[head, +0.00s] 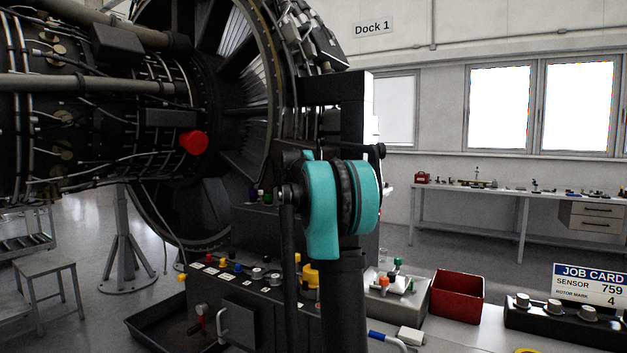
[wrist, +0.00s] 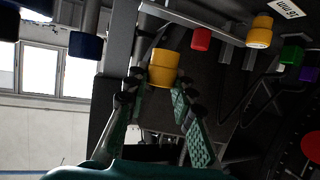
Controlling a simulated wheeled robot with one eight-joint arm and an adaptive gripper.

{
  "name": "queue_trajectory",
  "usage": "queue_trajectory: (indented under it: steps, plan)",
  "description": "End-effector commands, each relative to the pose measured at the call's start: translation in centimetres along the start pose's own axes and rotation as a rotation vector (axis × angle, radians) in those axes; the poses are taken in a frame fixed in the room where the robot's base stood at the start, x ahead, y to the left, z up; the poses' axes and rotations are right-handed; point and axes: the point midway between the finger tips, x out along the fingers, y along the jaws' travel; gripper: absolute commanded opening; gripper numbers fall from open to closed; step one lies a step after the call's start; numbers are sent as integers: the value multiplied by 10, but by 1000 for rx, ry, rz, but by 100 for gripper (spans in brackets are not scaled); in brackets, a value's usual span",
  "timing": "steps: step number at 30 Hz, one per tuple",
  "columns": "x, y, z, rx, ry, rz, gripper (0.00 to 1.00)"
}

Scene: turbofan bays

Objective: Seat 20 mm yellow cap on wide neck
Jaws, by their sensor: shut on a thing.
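In the wrist view, my gripper (wrist: 156,90) has its green-padded fingers on both sides of a yellow cap (wrist: 163,68), held at the fingertips. The cap has a wider and a narrower section. A dark bar and grey post lie close beyond it; whether the cap touches them I cannot tell. A second, stepped yellow cap (wrist: 260,32) is apart at upper right, near a tilted white size label (wrist: 290,8). In the head view my teal arm joint hides the gripper and held cap. I cannot make out the wide neck for certain.
In the wrist view, a red cap (wrist: 201,39), green cap (wrist: 290,54) and purple cap (wrist: 308,73) are near the held cap. In the head view, the engine (head: 200,90) fills the left. A dark control box (head: 240,310) and red bin (head: 457,296) stand in front.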

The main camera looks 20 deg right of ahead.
Motion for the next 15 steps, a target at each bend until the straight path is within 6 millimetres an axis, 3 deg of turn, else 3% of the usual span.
queue_trajectory:
  steps: [15]
  plan:
    - [13,0,31,0,0,0,13]
